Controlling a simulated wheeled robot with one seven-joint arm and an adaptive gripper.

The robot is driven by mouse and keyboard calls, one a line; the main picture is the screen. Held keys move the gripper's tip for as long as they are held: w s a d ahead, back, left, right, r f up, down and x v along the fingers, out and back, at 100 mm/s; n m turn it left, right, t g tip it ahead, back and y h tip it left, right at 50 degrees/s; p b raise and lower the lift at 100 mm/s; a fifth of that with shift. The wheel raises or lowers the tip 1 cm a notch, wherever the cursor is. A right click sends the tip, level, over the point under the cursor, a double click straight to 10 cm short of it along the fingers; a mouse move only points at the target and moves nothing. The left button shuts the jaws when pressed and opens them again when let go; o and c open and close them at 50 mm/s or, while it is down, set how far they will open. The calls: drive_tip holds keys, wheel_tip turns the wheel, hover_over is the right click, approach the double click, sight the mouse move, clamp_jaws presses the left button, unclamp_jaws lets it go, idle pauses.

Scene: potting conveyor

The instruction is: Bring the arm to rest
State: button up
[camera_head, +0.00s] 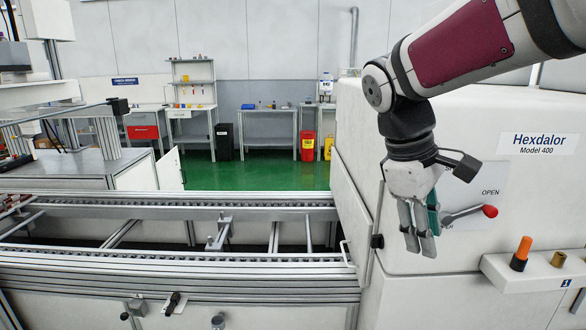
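My arm reaches in from the upper right, and its gripper (419,245) hangs with the fingers pointing down, in front of the white machine's (520,235) left part. The two grey fingers look close together and side by side. From this angle I cannot tell whether they are open or shut. A teal part (434,213) shows right beside the fingers, partly covered by them. I cannot tell whether it touches them or belongs to the lever behind. No held object is clear.
A lever with a red knob (490,211) sticks out right of my gripper, near the word OPEN. A shelf (500,272) holding an orange-topped piece (522,252) and a brass piece (558,259) juts out lower right. The conveyor (170,213) runs across the left. Green floor lies beyond.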

drive_tip(key=s+a+f+m+t+y+p, duration=0.1)
drive_tip(key=s+m, duration=0.3)
drive_tip(key=s, duration=0.5)
drive_tip(key=s+f+m+t+y+p, duration=0.1)
drive_tip(key=s+m+t+y, duration=0.2)
drive_tip(key=s, duration=0.7)
drive_tip(key=shift+a+f+m, duration=0.15)
drive_tip(key=shift+a+m, duration=0.2)
drive_tip(key=shift+m, duration=0.25)
drive_tip(key=shift+s, duration=0.1)
